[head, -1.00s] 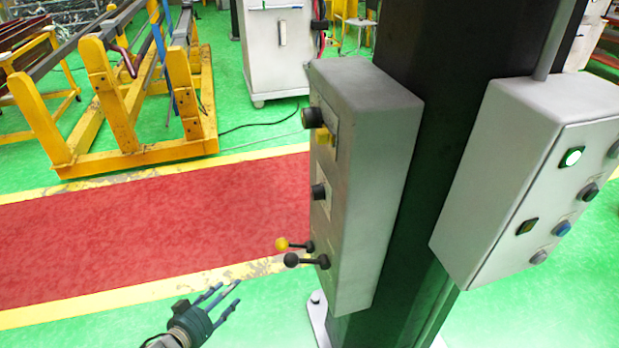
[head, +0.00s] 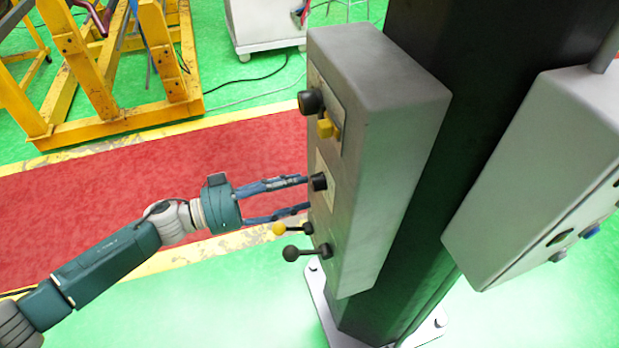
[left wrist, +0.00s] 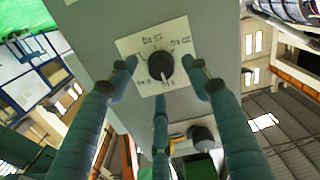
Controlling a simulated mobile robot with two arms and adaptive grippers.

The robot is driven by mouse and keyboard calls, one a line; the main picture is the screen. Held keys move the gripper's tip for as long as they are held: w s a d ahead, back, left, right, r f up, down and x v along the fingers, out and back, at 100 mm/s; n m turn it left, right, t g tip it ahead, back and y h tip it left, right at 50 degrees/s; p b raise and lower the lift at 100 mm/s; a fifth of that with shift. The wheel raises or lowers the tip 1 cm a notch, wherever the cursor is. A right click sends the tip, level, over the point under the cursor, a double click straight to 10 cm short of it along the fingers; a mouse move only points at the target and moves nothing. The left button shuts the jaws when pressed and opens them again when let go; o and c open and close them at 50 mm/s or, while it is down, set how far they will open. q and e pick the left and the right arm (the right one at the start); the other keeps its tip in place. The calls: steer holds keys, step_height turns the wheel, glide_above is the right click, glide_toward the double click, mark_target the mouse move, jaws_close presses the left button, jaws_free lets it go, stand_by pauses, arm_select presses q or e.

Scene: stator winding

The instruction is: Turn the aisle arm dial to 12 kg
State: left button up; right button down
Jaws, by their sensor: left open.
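The grey control box on the dark column has a black dial (head: 319,181) at mid-height on its left face. In the left wrist view the dial (left wrist: 160,67) sits on a white label plate (left wrist: 135,45). A pale pointer line on it points toward the bottom of the picture. Small labels ring it, too small and turned to read surely. My left gripper (head: 306,193) is open, its fingers reaching toward the face at the dial's height. In the left wrist view its fingertips (left wrist: 160,75) lie either side of the dial, with the third below; contact cannot be told.
Above the dial on the same face are a larger black knob (head: 311,102) and a yellow one (head: 326,128). Below it project levers with a yellow ball (head: 279,229) and a black ball (head: 290,253), close under the fingers. A second box (head: 540,170) is at the right.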

mark_target(312, 185)
arm_select(q)
steer(key=x, duration=0.3)
steer(key=shift+w+d+p, duration=0.15)
steer(key=shift+d+p, duration=0.15)
steer(key=shift+p, duration=0.05)
steer(key=c, duration=1.2)
steer(key=shift+o, duration=0.2)
arm_select(e)
steer(key=shift+w+a+r, duration=0.1)
steer(key=shift+w+r, duration=0.2)
steer(key=shift+w, duration=0.25)
steer(key=shift+w+r, duration=0.3)
steer(key=shift+w, duration=0.2)
steer(key=shift+w, duration=0.1)
